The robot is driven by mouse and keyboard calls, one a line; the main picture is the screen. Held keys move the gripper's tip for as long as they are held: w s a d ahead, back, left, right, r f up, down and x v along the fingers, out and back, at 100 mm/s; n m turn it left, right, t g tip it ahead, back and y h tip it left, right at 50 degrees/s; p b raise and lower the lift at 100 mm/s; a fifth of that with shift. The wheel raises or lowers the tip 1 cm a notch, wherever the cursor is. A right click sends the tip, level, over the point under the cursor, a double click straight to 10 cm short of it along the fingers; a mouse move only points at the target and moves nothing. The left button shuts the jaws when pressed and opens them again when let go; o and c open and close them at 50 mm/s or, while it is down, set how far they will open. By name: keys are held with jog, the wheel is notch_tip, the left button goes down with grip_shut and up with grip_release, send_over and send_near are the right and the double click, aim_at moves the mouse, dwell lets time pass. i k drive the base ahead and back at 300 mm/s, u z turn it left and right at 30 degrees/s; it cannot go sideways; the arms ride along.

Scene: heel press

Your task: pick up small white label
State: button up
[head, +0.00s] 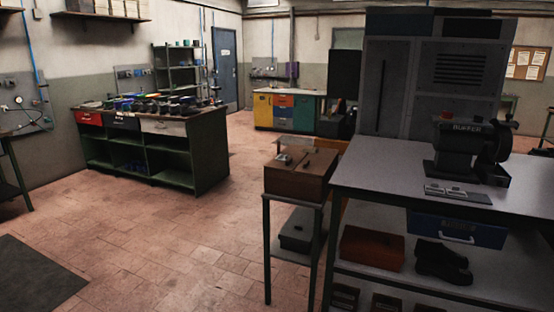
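I cannot make out the small white label with certainty in the head view. A small pale item (283,158) lies on top of a brown wooden box (300,185) on a narrow metal stand; it is too small to tell what it is. A flat pale plate with dark marks (458,193) lies on the grey workbench (390,178) at the right, in front of a dark machine marked like "BUFFER" (458,142). My gripper is not in view.
A green workbench (205,152) with dark items on top stands at the left. Coloured cabinets (284,110) and a blue door (225,70) are at the back. Dark shoes (443,262) sit on the right bench's lower shelf. The tiled floor (150,240) between the benches is clear.

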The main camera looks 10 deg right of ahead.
aim_at(280, 157)
jog(key=z, duration=0.1)
jog(key=i, duration=0.95)
jog(key=z, duration=0.4)
jog(key=k, duration=0.2)
jog(key=u, duration=3.3)
